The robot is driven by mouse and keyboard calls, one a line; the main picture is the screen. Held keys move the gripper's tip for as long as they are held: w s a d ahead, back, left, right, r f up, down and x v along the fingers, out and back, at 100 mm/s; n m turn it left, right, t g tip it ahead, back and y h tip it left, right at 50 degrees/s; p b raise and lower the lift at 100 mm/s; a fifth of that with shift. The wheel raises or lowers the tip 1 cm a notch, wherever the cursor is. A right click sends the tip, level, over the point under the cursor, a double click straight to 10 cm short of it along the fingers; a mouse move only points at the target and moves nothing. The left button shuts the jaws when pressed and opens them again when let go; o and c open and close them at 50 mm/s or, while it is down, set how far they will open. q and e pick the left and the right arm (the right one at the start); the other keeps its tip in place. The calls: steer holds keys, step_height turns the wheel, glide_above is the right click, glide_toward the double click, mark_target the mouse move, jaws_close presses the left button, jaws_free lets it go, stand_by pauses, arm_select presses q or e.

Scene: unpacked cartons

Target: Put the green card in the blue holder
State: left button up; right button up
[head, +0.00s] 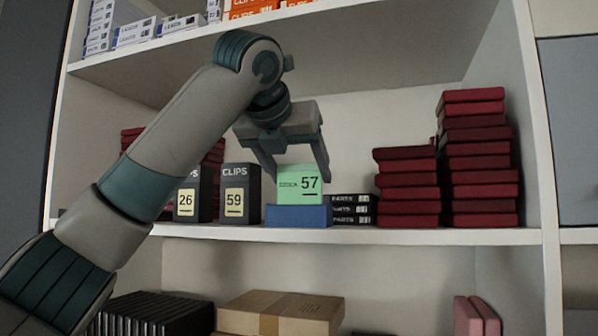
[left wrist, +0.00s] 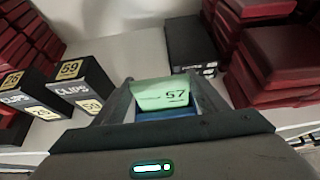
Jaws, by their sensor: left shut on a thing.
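The green card (head: 299,183), marked 57, stands upright at the blue holder (head: 298,215) on the middle shelf. Its lower edge meets the top of the holder; how deep it sits in any slot is hidden. My left gripper (head: 293,177) reaches down from above with a finger on each side of the card and is shut on it. In the left wrist view the card (left wrist: 161,94) shows between the fingers, with a strip of the blue holder (left wrist: 156,115) below it. My right gripper is not in view.
Black CLIPS boxes (head: 240,193) with yellow number labels stand left of the holder. Black PARTS boxes (head: 352,209) lie close on its right, then stacks of dark red boxes (head: 480,165). The upper shelf (head: 330,25) is above my arm. Cartons (head: 280,312) sit below.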

arm_select(q)
steer(key=o, duration=1.1)
steer(key=shift+f, duration=0.15)
steer(key=shift+c, duration=0.2)
steer(key=shift+r, duration=0.2)
steer(key=shift+s+a+r, duration=0.15)
steer(key=shift+s+r, duration=0.1)
steer(key=shift+s, duration=0.3)
steer(key=b+v, duration=0.2)
steer(key=v, duration=0.8)
steer(key=shift+s+r, duration=0.2)
steer(key=shift+s, duration=0.1)
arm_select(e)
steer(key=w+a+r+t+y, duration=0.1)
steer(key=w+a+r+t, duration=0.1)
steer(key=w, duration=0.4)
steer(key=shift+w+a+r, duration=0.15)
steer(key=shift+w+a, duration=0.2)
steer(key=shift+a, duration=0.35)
arm_select(q)
steer(key=shift+a, duration=0.2)
